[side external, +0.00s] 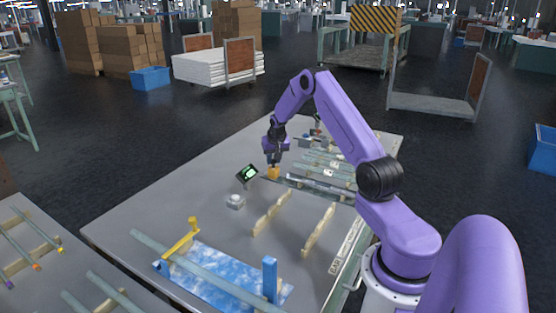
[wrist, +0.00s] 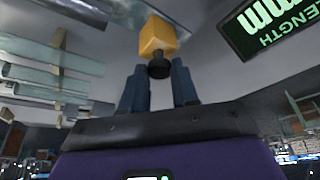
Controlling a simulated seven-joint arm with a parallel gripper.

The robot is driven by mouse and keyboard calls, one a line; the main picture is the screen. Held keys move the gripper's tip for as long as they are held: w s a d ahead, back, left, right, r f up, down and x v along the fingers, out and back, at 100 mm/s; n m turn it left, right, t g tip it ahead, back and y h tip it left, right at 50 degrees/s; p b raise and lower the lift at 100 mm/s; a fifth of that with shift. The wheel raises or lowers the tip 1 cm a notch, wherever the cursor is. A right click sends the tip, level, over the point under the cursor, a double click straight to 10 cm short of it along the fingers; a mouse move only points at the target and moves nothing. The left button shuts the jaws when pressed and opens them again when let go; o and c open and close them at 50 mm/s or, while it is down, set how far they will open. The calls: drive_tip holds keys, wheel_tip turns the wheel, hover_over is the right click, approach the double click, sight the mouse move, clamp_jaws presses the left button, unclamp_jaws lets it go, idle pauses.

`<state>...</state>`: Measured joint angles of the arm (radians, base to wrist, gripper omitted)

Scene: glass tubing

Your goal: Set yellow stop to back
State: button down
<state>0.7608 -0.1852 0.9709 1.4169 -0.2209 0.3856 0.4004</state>
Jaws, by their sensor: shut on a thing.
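The yellow stop is a small yellow block (side external: 273,173) near the left end of a metal rail (side external: 322,189) in the side external view. In the wrist view the yellow block (wrist: 158,36) shows with a black knob (wrist: 159,66) on its near side. My gripper (wrist: 158,78) has its dark blue fingers on either side of this knob and is shut on it. In the side external view my gripper (side external: 273,158) points down just above the block. How the block meets the rail is hard to tell.
A display reading LENGTH (side external: 247,174) stands close left of my gripper. Glass tubes (side external: 325,165) lie on racks to the right. Two wooden supports (side external: 318,230), a blue-and-white mat (side external: 225,275) and a yellow bracket (side external: 182,240) are nearer the front. The table's left side is clear.

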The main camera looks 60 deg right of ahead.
drive_tip(key=shift+w, duration=0.3)
drive_tip(key=c, duration=0.9)
unclamp_jaws()
drive_tip(key=shift+o, duration=0.2)
drive_tip(key=shift+s, duration=0.1)
drive_tip(key=v, duration=1.7)
drive_tip(key=shift+s+r, duration=0.15)
drive_tip(key=shift+s, duration=0.05)
drive_tip(key=shift+a, duration=0.1)
